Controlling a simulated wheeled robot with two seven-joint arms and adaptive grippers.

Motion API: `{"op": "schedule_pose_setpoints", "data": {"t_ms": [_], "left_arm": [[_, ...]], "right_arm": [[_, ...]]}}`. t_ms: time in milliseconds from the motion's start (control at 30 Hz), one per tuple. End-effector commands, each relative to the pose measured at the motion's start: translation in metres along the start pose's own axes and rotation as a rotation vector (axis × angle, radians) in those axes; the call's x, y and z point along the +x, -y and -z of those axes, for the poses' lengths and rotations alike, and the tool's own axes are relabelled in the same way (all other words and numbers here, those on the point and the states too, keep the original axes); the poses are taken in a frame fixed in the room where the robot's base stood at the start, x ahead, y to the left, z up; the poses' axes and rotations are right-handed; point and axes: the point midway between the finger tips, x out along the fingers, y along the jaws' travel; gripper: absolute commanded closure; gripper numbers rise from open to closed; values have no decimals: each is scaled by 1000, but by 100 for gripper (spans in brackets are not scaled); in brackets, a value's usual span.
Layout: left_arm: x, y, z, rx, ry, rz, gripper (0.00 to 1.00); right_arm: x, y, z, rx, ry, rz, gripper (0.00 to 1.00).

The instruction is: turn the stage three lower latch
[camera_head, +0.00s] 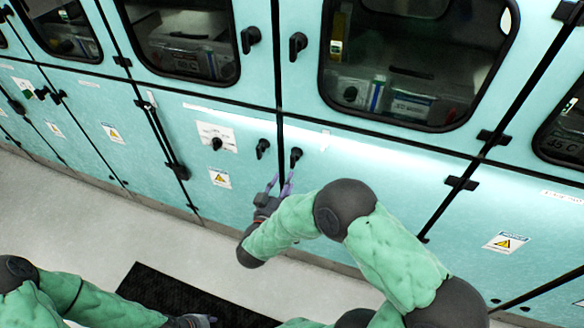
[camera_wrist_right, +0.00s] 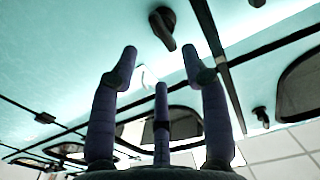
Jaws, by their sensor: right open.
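Two black lower latches sit on the turquoise lower panels, either side of a vertical seam: a right one (camera_head: 296,157) and a left one (camera_head: 262,148). I see no label that says which belongs to stage three. My right gripper (camera_head: 279,184) is open and empty just below these latches, its purple fingers pointing up at the panel. In the right wrist view, the spread fingers (camera_wrist_right: 162,75) show with a black latch (camera_wrist_right: 163,27) beyond their tips, apart from them. My left gripper (camera_head: 197,321) shows only partly at the bottom edge; its fingers are unclear.
Upper doors with windows carry black handles (camera_head: 298,46) and (camera_head: 250,39). A white plate with a black knob (camera_head: 216,143) is left of the latches. Black hinges (camera_head: 461,183) stick out at right. A dark mat (camera_head: 190,298) lies on the open pale floor.

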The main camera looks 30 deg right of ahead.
Motion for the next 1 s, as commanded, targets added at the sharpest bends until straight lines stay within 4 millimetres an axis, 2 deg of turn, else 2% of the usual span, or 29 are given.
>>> {"op": "schedule_pose_setpoints", "data": {"t_ms": [33, 200, 400, 567, 833, 1000], "left_arm": [[5, 2, 0, 0, 0, 0, 60], [12, 4, 1, 0, 0, 0, 60], [17, 6, 1, 0, 0, 0, 60], [18, 7, 1, 0, 0, 0, 60], [18, 6, 1, 0, 0, 0, 60], [18, 6, 1, 0, 0, 0, 60]], "right_arm": [[11, -1, -2, 3, 0, -5, 54], [40, -1, -2, 3, -1, -3, 54], [63, 0, -1, 2, 0, -1, 54], [70, 0, -1, 0, 1, 2, 54], [71, 0, 0, 0, 1, 3, 54], [71, 0, 0, 0, 1, 3, 100]]}}
